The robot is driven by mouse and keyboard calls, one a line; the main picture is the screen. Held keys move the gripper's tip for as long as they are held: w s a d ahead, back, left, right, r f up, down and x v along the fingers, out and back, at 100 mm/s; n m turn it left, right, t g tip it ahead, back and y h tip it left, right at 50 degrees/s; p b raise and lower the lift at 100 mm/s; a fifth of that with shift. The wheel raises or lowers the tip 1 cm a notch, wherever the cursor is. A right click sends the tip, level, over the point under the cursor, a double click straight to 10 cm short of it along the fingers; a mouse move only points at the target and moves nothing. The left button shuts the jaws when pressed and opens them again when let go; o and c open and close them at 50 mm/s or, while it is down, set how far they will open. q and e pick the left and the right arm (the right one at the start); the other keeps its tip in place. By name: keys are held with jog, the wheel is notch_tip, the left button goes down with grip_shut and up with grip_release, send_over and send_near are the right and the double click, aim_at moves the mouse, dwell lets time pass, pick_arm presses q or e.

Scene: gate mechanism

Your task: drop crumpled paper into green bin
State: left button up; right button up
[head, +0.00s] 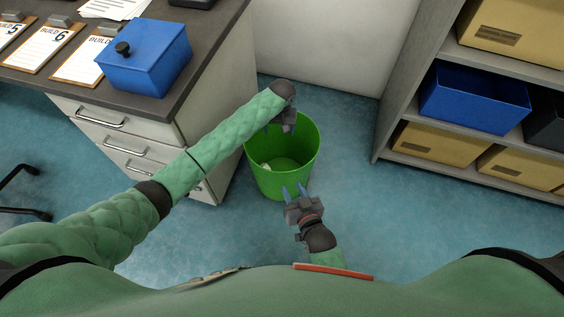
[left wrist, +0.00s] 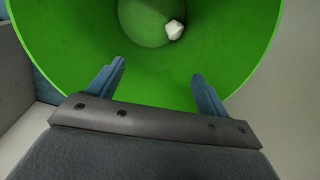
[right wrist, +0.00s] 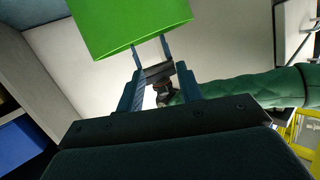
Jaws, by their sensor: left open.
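The green bin (head: 268,182) stands on the floor beside the desk; its inside fills much of the left wrist view (left wrist: 60,45), and its outer side shows in the right wrist view (right wrist: 130,22). The crumpled paper (left wrist: 174,29) is a small white lump lying at the bottom of the bin; in the head view it is a pale spot (head: 266,166). My left gripper (head: 289,130) is over the bin's far rim, pointing into it, open and empty (left wrist: 158,85). My right gripper (head: 294,188) is at the bin's near side, its fingers apart with nothing between them (right wrist: 163,85).
A desk (head: 205,45) with drawers is at the left, holding a blue box (head: 148,62) with a black knob and several clipboards (head: 45,45). Open blue floor (head: 430,230) lies between.

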pick_arm(q)
notch_tip(320, 180, up, 7)
jog(key=p, duration=0.1)
jog(key=shift+d, duration=0.2)
pick_arm(e)
jog(key=s+f+g, duration=0.5)
jog(key=s+f, duration=0.3)
jog(key=f, duration=0.5)
jog(key=shift+d+h, duration=0.4)
jog(key=shift+d, duration=0.05)
